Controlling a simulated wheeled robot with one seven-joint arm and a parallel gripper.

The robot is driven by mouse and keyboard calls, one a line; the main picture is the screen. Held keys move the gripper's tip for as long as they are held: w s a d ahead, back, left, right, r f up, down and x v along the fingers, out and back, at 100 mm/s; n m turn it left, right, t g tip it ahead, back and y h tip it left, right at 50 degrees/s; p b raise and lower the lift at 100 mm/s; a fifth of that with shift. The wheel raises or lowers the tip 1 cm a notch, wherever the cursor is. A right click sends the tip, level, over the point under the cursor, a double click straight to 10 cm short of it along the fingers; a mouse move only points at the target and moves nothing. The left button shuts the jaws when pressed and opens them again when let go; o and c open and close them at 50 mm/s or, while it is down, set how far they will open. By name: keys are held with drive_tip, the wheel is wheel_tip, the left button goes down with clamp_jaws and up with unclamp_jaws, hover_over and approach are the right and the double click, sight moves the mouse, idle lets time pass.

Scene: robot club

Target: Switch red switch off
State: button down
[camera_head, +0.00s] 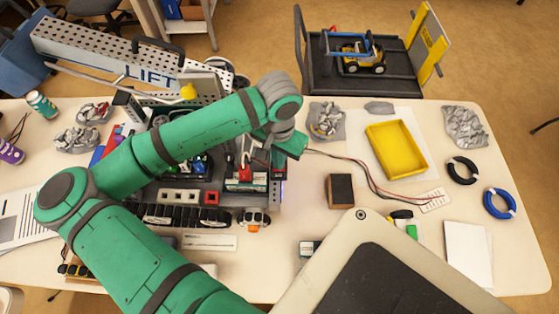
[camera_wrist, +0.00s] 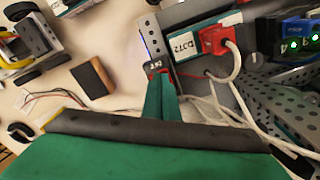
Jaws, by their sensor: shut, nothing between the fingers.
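A small red switch (camera_wrist: 157,70) with a white-marked label sits at the end of a grey perforated frame in the wrist view. My gripper (camera_wrist: 161,82) is shut with nothing in it. Its green fingers narrow to a tip right at the switch and cover part of it. I cannot tell whether they touch or which way the switch is set. In the head view, my green arm reaches over the robot on the table, and my wrist hides the switch.
A red plug (camera_wrist: 213,40) with a pale cable sits on a labelled battery beside the switch. Loose cables (camera_wrist: 205,105) run close to my fingers. A brown block (camera_head: 341,190) and a yellow tray (camera_head: 371,133) lie to the right on the white table (camera_head: 300,225).

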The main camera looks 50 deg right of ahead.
wheel_tip(320, 180, up, 7)
idle(1.1)
idle(0.6)
